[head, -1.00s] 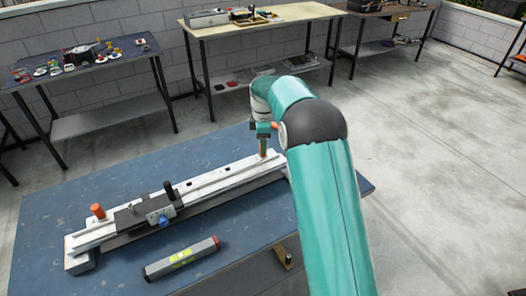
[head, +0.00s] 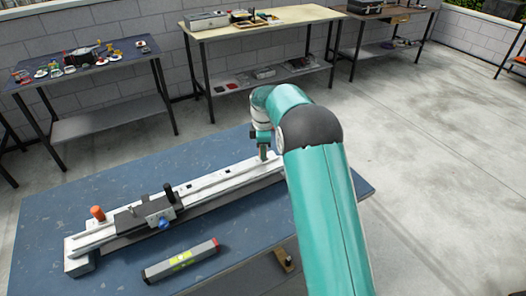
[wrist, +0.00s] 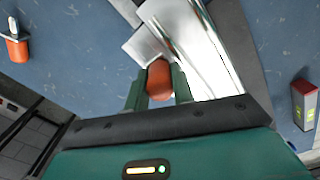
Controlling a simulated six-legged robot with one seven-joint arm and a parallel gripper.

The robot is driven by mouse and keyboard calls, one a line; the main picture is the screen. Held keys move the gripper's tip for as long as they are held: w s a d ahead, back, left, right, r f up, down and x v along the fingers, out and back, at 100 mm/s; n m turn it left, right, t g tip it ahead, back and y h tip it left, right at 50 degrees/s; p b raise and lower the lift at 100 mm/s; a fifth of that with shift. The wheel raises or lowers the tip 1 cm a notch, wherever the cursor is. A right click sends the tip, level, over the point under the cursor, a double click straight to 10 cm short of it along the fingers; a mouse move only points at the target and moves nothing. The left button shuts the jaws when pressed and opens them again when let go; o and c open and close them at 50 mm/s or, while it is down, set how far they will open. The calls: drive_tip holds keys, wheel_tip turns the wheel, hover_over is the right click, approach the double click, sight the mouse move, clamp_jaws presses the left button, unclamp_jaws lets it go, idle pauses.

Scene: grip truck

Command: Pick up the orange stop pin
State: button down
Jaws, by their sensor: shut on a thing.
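My gripper (head: 264,152) is at the far right end of the pale metal rail (head: 215,178) on the blue table. In the wrist view, its two dark green fingers (wrist: 160,88) are closed on an orange pin (wrist: 160,80), one on each side. The pin stands at the end of the rail (wrist: 190,40); I cannot tell whether it is still seated there. In the head view the held pin cannot be made out behind the fingers. A second orange pin (head: 97,212) stands at the rail's other end, apart from my gripper.
A black carriage (head: 145,212) with a blue knob sits on the rail. An orange and white item (wrist: 17,45) shows at the wrist view's left. Several benches stand behind.

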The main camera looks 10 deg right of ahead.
drive_tip(key=shift+r, duration=0.55)
wheel_tip(320, 180, up, 2)
drive_tip(key=shift+r, duration=0.15)
drive_tip(key=s+r, duration=1)
drive_tip(key=s, duration=0.4)
wheel_tip(320, 180, up, 7)
drive_tip(key=shift+f, duration=0.1)
idle(0.3)
